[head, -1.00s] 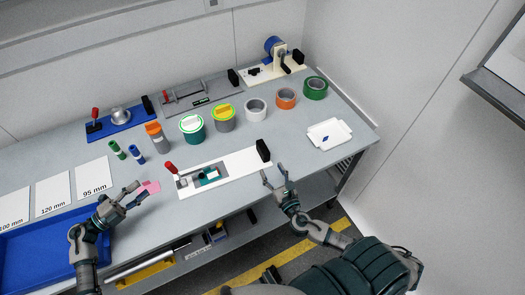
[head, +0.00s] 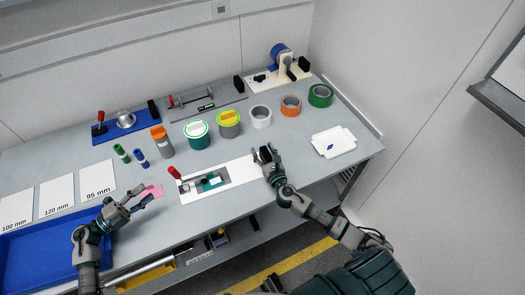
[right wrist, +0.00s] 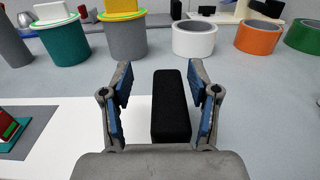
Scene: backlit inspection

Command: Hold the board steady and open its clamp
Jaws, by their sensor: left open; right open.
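The white board (head: 240,171) lies on the table. Its clamp has a red handle (head: 173,172), tilted to the left, near a teal-and-grey part (head: 211,182) on the board's grey area. A black upright block stands at the board's right end; the right wrist view shows this block (right wrist: 171,105) between my right gripper's open fingers, with a gap on either side. In the head view my right gripper (head: 265,154) largely hides it. My left gripper (head: 143,195) is open and empty, left of the board and apart from the red handle.
A pink piece (head: 152,190) lies by my left fingers. Behind the board stand a teal tin (head: 197,137), a grey tin (head: 228,126) and tape rolls (head: 260,117). A white tray (head: 334,142) is to the right, a blue tray (head: 40,250) at front left.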

